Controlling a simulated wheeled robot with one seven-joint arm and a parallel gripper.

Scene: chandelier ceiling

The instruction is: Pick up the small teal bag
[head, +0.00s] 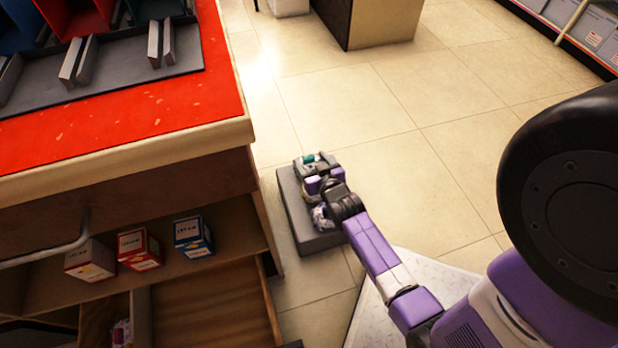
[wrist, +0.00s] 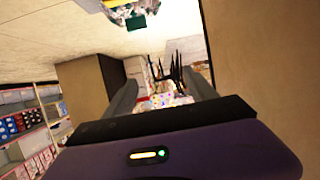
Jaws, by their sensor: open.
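A small teal shape (head: 309,159), which looks like the bag, shows at the far end of a low grey platform (head: 290,209) on the floor. My gripper (head: 316,168) is in front of it in the head view and hides part of it. In the wrist view, which looks upside down, a dark teal-green piece (wrist: 136,23) lies in a mixed clump at the top edge, outside the jaws. The gripper's two grey fingers (wrist: 163,82) are apart with nothing held between them. The height gap between gripper and bag is hard to tell.
A red-topped counter (head: 190,112) with open shelves stands close on the left, holding several small boxes (head: 138,249). A brown block (head: 372,22) stands at the back. Shelving (head: 580,30) lines the right. The tiled floor (head: 400,110) between is clear.

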